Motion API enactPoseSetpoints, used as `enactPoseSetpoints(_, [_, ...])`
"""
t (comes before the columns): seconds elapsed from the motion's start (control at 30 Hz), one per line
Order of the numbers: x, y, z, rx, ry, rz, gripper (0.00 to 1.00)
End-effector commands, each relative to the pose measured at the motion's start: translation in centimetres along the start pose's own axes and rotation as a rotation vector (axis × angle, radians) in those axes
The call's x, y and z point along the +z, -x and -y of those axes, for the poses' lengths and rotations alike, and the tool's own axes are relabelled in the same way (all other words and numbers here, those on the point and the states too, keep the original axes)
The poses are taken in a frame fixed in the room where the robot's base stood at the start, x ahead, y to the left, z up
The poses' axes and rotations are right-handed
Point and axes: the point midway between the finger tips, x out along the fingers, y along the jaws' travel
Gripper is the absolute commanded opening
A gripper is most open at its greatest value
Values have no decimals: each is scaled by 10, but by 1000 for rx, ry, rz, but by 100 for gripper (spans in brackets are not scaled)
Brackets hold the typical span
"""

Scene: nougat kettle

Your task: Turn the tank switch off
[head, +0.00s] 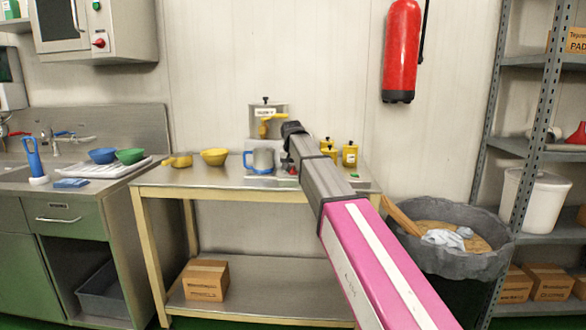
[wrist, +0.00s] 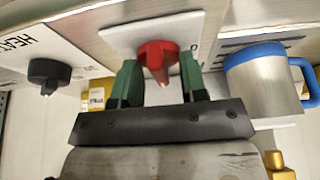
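In the wrist view, a red rotary knob (wrist: 156,56) sits on a white plate (wrist: 118,38), its pointer end toward the bottom of the picture. The plate's lettering is mostly hidden, so I cannot read which switch this is. My gripper (wrist: 160,82) is open, with one green finger on each side of the red knob; I cannot tell whether they touch it. A steel tank (head: 283,108) with a yellow tap (head: 264,128) stands at the back of the table in the head view. My arm reaches over the table there, hiding the gripper.
A black knob (wrist: 48,74) on a plate marked HEAT (wrist: 22,42) is left of the gripper in the wrist view. A blue-rimmed mug (wrist: 262,84) is close on the right.

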Motion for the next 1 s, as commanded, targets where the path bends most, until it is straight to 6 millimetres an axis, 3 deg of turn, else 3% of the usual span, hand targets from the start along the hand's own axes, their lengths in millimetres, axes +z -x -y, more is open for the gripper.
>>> enactPoseSetpoints(0.17, [0,0,0,0,0,0,39])
enactPoseSetpoints(0.23, [0,0,0,0,0,0,23])
enactPoseSetpoints(0.3, [0,0,0,0,0,0,0])
enactPoseSetpoints(0.67, [0,0,0,-10,21,0,0])
enactPoseSetpoints(1.0, [0,0,-1,-84,200,1,0])
